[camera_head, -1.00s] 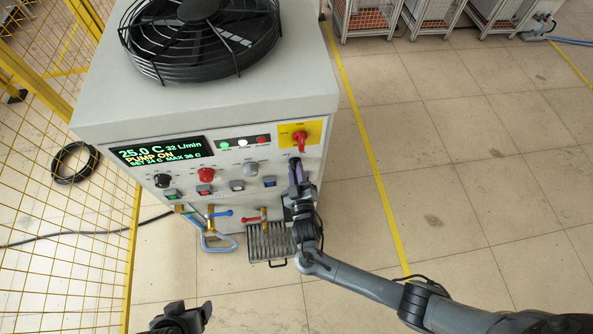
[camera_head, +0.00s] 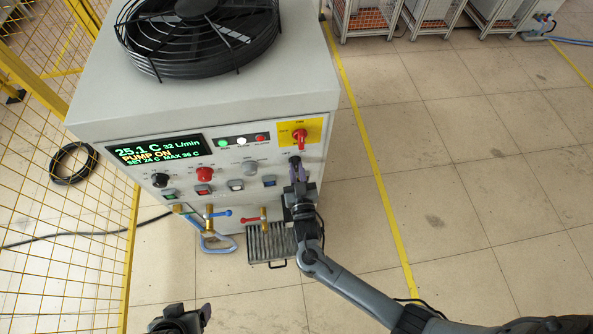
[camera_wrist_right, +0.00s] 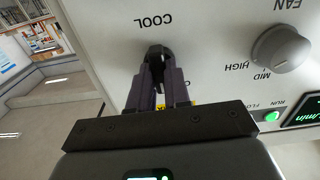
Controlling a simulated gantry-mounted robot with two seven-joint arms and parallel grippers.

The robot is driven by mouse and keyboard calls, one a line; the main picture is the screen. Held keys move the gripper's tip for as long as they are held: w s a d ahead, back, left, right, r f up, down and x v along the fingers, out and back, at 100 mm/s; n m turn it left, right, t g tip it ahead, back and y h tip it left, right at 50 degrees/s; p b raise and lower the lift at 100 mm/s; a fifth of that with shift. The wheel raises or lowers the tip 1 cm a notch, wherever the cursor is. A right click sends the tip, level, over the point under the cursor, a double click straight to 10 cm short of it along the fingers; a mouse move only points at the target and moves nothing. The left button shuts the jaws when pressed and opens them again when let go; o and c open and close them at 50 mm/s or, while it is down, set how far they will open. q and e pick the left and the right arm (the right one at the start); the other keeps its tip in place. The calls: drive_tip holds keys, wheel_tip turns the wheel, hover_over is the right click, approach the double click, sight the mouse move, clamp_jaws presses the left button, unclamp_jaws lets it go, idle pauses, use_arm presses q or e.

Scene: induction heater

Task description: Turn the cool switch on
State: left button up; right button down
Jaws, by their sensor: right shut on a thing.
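The cool switch is a small black knob (camera_head: 295,160) on the right of the cabinet's front panel, below the red rotary switch. In the right wrist view, the knob (camera_wrist_right: 157,50) stands beside the upside-down label COOL. My right gripper (camera_head: 296,172) reaches up to it from below. In the wrist view, its purple-grey fingers (camera_wrist_right: 160,72) are shut on the knob, one on each side. The fingers hide part of the knob and the lettering around it, so its exact setting is unclear. My left gripper (camera_head: 183,316) is at the bottom edge, away from the panel; its opening is unclear.
The cabinet display (camera_head: 160,150) reads 25.1 C and PUMP ON. The red rotary switch (camera_head: 300,138) sits just above my right gripper. Other knobs, buttons and the red-handled valve (camera_head: 254,219) lie to the left. A yellow mesh fence (camera_head: 70,230) stands at left.

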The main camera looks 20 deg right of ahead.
drive_tip(key=shift+m, duration=1)
drive_tip(key=c, duration=1.1)
unclamp_jaws()
drive_tip(key=shift+s, duration=0.15)
drive_tip(key=v, duration=1)
drive_tip(key=shift+s+a, duration=0.15)
drive_tip(key=shift+s, duration=0.1)
